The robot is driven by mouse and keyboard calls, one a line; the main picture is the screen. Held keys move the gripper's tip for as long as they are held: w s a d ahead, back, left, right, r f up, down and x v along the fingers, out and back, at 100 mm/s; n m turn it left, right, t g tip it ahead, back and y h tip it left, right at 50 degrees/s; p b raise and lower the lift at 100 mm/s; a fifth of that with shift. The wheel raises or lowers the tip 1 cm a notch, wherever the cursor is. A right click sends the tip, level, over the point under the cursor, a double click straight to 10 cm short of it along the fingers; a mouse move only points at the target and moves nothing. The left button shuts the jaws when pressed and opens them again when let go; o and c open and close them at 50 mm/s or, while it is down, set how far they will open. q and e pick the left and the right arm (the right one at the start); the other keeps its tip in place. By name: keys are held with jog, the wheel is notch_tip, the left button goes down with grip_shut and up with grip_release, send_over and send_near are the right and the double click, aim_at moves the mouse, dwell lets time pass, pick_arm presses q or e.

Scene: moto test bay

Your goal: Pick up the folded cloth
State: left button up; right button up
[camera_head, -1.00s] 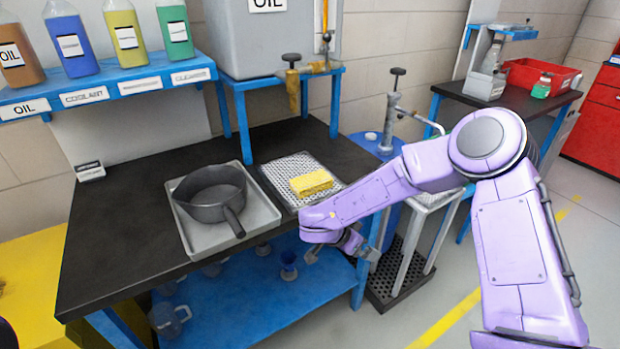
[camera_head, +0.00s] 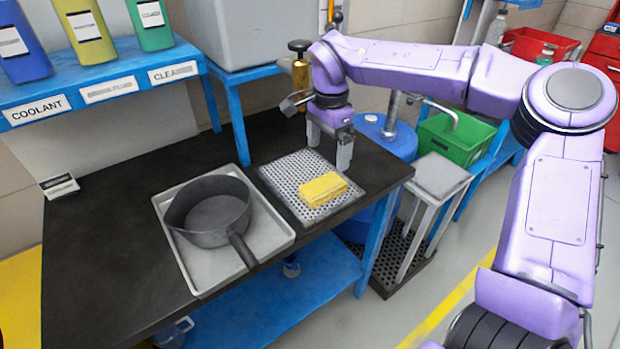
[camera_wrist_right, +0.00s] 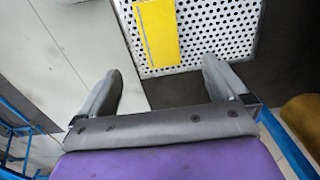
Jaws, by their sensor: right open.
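The folded yellow cloth (camera_head: 324,190) lies on a perforated metal tray (camera_head: 290,178) at the right part of the black bench. It also shows in the right wrist view (camera_wrist_right: 157,35), beyond the fingertips on the white perforated sheet. My right gripper (camera_head: 330,150) points down above the bench, behind the cloth in the head view. In the right wrist view its two fingers (camera_wrist_right: 160,85) are spread apart with nothing between them. My left gripper is in neither view.
A dark pan (camera_head: 212,212) sits on a grey tray (camera_head: 180,255) left of the perforated tray. A brass tap (camera_head: 301,68) hangs from the grey oil tank behind my right gripper. Labelled bottles stand on a blue shelf (camera_head: 110,90). A blue drum (camera_head: 385,137) stands right of the bench.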

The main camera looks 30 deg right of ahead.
aim_at(326, 184)
notch_tip(326, 184, down, 9)
jog(key=shift+a+f+p, duration=0.15)
jog(key=shift+f+p, duration=0.05)
jog(key=shift+p, duration=0.15)
jog(key=shift+s+f, duration=0.1)
jog(key=shift+f, duration=0.3)
jog(key=c, duration=1.1)
